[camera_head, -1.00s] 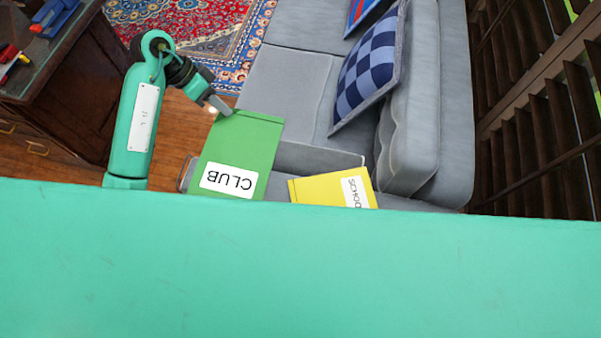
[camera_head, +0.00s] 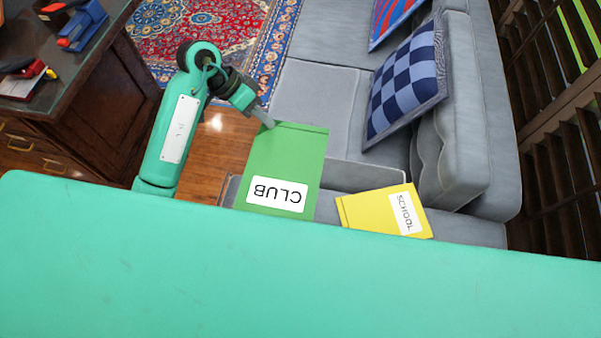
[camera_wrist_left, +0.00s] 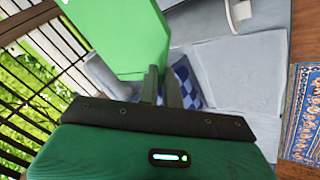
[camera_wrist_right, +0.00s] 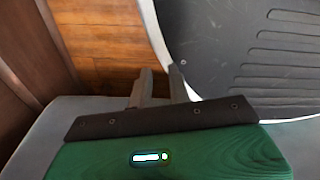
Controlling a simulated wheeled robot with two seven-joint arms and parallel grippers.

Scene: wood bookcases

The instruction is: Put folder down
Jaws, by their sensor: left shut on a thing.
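A green folder (camera_head: 283,160) with a white CLUB label shows in the head view. My left gripper (camera_head: 266,122) is shut on its upper left corner, and the folder appears over the near end of the grey sofa. In the left wrist view the folder (camera_wrist_left: 125,35) extends up from the fingers (camera_wrist_left: 161,88). I cannot tell how high it is above the sofa. A yellow folder (camera_head: 370,209) labelled SCHOOL lies on the sofa to its right. My right gripper (camera_wrist_right: 160,88) shows only in its wrist view, with an empty gap between the fingers.
The grey sofa (camera_head: 320,100) has a checkered blue cushion (camera_head: 408,92) and free seat room behind the folders. A wooden desk (camera_head: 110,95) stands at left, with a patterned rug (camera_head: 225,35) beyond. Slatted blinds (camera_head: 560,130) line the right side.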

